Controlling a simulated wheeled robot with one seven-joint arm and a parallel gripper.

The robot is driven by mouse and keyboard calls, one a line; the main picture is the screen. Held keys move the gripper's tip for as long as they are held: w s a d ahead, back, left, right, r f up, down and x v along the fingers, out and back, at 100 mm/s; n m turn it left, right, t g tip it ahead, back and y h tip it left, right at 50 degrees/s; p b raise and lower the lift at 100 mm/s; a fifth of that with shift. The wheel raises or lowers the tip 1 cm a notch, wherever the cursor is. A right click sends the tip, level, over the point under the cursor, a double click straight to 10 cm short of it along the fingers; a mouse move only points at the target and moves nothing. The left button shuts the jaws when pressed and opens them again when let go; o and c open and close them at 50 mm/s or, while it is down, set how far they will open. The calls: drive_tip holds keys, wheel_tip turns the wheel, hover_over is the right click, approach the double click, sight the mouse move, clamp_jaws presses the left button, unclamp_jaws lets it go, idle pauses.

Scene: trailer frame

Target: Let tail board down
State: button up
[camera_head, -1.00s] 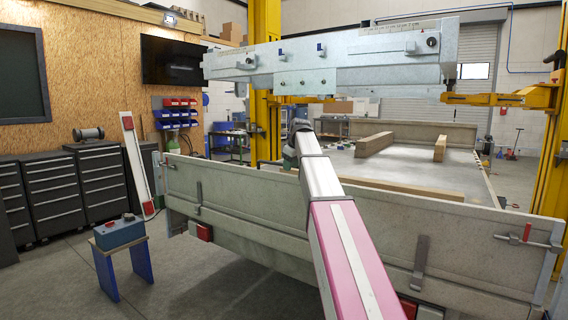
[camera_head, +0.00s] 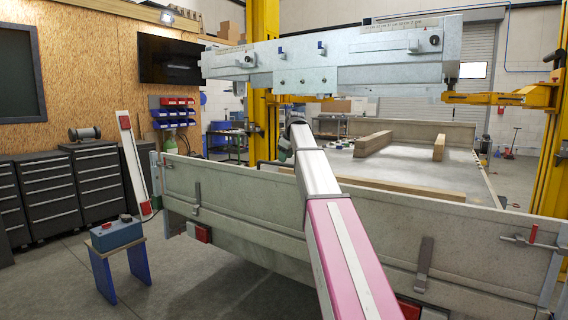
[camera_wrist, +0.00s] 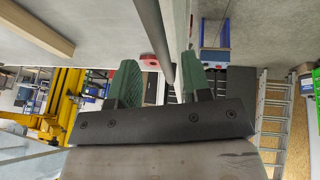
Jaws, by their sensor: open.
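The tail board (camera_head: 240,202) is a long pale grey panel, standing upright across the rear of the trailer in the head view. A latch with a red handle (camera_head: 533,234) sits at its right end. Another fitting (camera_head: 154,160) is at its left end. My gripper, with green fingers (camera_wrist: 160,80), is open in the wrist view. A dark grey rod (camera_wrist: 157,35) and a pale panel edge appear between or beyond the fingers; I cannot tell if they touch. In the head view my arm reaches over the board and mostly hides the gripper.
The trailer bed (camera_head: 400,172) behind the board carries wooden beams (camera_head: 373,143). A metal frame (camera_head: 330,68) hangs above, near yellow lift posts (camera_head: 551,170). A blue-legged stool (camera_head: 118,250) with a toolbox stands at left, before dark drawer cabinets (camera_head: 95,175). Floor between is clear.

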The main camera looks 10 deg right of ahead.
drive_tip(key=shift+x, duration=1.65)
clamp_jaws()
